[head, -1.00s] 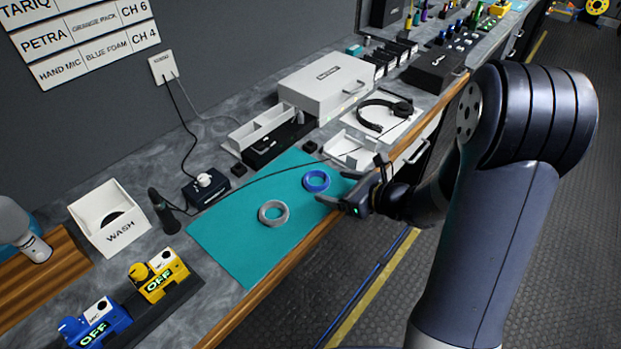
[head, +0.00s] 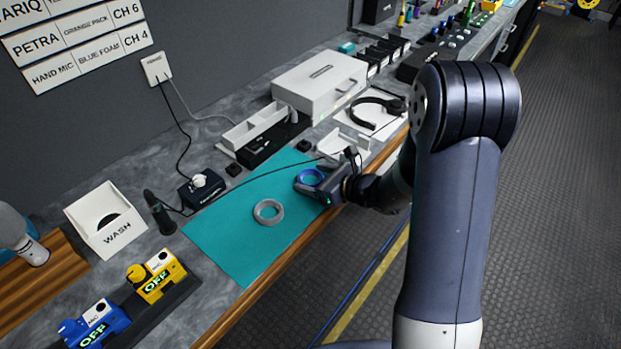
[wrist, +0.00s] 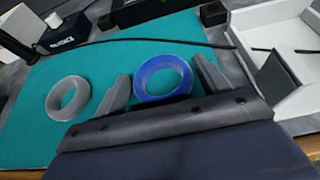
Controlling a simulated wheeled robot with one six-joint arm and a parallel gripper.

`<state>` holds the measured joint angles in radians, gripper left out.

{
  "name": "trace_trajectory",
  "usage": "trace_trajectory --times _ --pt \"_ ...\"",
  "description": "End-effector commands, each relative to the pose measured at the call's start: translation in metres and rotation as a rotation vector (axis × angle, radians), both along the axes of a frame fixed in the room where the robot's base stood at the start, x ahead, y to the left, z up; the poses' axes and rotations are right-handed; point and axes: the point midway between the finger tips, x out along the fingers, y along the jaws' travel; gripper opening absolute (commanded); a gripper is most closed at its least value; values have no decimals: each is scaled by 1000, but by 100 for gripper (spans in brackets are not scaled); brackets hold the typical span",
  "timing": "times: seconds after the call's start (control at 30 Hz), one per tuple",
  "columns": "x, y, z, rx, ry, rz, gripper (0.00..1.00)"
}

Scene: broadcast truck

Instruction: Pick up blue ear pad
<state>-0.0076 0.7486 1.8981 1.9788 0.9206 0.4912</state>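The blue ear pad (wrist: 164,76) is a ring lying on the teal mat (wrist: 100,48); it also shows in the head view (head: 309,177). My gripper (wrist: 160,84) is open, with one finger on each side of the blue pad in the wrist view. The fingers appear apart from the pad, and its near edge is close to the gripper body. In the head view my gripper (head: 312,184) is low over the mat's right edge, partly covering the pad. A grey ear pad (head: 268,212) lies on the mat to the left; the wrist view shows it outside the left finger (wrist: 68,98).
A black cable (wrist: 150,40) runs across the mat behind the blue pad. A white tray (head: 345,142) stands just right of it. A headset (head: 376,112) lies farther back. The WASH box (head: 106,220) and yellow and blue packs stand left. The mat's front is clear.

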Motion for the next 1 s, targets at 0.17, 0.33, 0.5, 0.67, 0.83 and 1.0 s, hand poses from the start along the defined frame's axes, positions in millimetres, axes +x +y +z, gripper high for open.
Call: trace_trajectory --times 0.17,0.33,0.5,0.67,0.83,1.0 --pt "0 0 0 0 0 0 56" --pt "0 0 0 0 0 0 42" --pt "0 0 0 0 0 0 35" --pt "0 0 2 1 -1 0 35" --pt "0 0 17 0 -4 0 35" --pt "0 0 47 0 -7 0 35"
